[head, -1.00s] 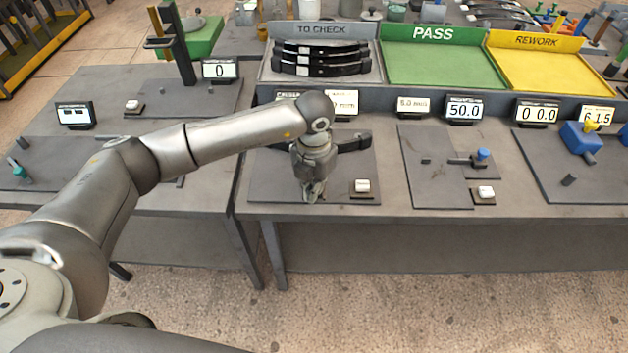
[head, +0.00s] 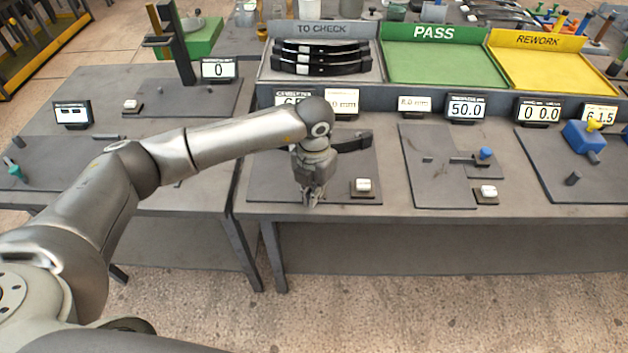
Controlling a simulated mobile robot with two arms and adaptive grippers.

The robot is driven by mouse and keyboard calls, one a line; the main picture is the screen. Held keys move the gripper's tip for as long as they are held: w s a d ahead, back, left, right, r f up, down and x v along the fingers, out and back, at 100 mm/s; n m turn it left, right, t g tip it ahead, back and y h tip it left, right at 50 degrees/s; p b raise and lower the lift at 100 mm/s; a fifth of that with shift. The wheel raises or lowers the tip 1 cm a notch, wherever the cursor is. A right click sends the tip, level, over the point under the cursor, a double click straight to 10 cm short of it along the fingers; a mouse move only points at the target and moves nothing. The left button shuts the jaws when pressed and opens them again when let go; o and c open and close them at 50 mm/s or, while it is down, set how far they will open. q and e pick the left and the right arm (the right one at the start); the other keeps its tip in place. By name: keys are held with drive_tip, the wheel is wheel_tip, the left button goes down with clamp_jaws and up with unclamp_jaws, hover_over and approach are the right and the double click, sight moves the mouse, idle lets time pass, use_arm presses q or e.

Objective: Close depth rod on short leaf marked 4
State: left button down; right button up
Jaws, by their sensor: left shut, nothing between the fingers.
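A dark leaf (head: 355,142) lies across the grey plate (head: 262,182) of the near station, and its right end shows past my wrist. The middle of the leaf is hidden behind my arm, and no mark 4 can be read on it. My left gripper (head: 312,202) points down over the front part of this plate, in front of the leaf. Its fingers are shut with nothing between them. I cannot make out the depth rod; my gripper and wrist cover the middle of the station. My right gripper is not in view.
A white button (head: 363,186) sits to the gripper's right. Displays, one reading 50.0 (head: 466,108), line the bench behind. Several leaves (head: 320,66) lie in the TO CHECK tray; the green PASS tray (head: 445,70) and yellow REWORK tray (head: 548,70) look empty.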

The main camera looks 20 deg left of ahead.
use_arm(q)
drive_tip(key=shift+w+a+b, duration=0.1)
drive_tip(key=shift+w+b, duration=0.25)
drive_tip(key=shift+w, duration=0.1)
drive_tip(key=shift+w+a+b, duration=0.2)
drive_tip(key=shift+w+b, duration=0.25)
drive_tip(key=shift+w, duration=0.25)
drive_tip(key=shift+w+a+b, duration=0.2)
drive_tip(key=shift+w+b, duration=0.25)
drive_tip(key=shift+w, duration=0.2)
drive_tip(key=shift+r, duration=0.1)
drive_tip(key=shift+w+a, duration=0.1)
drive_tip(key=shift+w, duration=0.05)
idle(0.5)
drive_tip(key=shift+r, duration=0.15)
drive_tip(key=shift+r+p, duration=1.85)
drive_tip(key=shift+r, duration=1.4)
drive_tip(key=shift+s, duration=0.2)
